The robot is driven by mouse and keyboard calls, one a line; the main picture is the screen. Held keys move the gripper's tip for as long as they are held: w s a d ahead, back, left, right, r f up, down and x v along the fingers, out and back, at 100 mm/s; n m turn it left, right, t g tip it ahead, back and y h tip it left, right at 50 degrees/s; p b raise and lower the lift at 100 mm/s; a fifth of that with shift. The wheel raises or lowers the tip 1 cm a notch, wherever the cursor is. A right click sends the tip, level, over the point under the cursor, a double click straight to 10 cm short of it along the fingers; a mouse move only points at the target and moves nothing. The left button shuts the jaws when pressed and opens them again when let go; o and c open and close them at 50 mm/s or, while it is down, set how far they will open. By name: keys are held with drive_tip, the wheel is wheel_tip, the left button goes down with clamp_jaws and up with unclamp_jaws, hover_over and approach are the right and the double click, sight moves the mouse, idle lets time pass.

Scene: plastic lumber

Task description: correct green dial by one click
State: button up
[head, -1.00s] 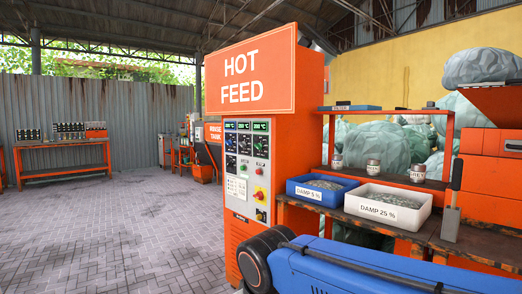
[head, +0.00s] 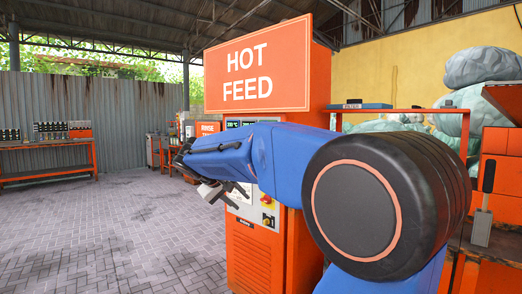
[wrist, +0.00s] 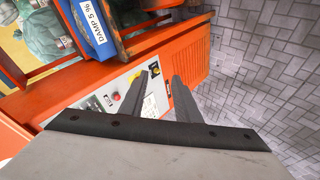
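The orange HOT FEED cabinet (head: 250,250) stands in the middle of the head view. My arm covers most of its control panel there, and the green dial is hidden; only the tops of the displays (head: 233,124) show. In the wrist view the panel (wrist: 122,88) appears slantwise, with a red button (wrist: 116,96) and a yellow-and-black switch (wrist: 154,70). I cannot make out the green dial there. My gripper (head: 238,198) is in front of the panel's left side in the head view. Its two fingers (wrist: 160,76) are apart with nothing between them.
The paved floor (head: 130,230) left of the cabinet is clear. An orange table (head: 45,160) stands far left.

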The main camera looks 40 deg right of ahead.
drive_tip(key=w+d+r+m+g+h, duration=0.1)
drive_tip(key=w+d+r+h, duration=0.3)
drive_tip(key=w, duration=0.4)
drive_tip(key=w+d+r+m+h, duration=0.15)
drive_tip(key=w+d+r, duration=0.25)
drive_tip(key=w+d, duration=0.4)
drive_tip(key=w+d+r+g+h, duration=0.1)
drive_tip(key=w+d+r+h, duration=0.25)
drive_tip(key=w, duration=0.55)
drive_tip(key=w+d, duration=0.1)
drive_tip(key=d, duration=1.7)
drive_tip(key=shift+w+t, duration=0.2)
drive_tip(key=shift+t, duration=0.1)
drive_tip(key=shift+r+m, duration=0.1)
drive_tip(key=shift+m, duration=0.15)
clamp_jaws()
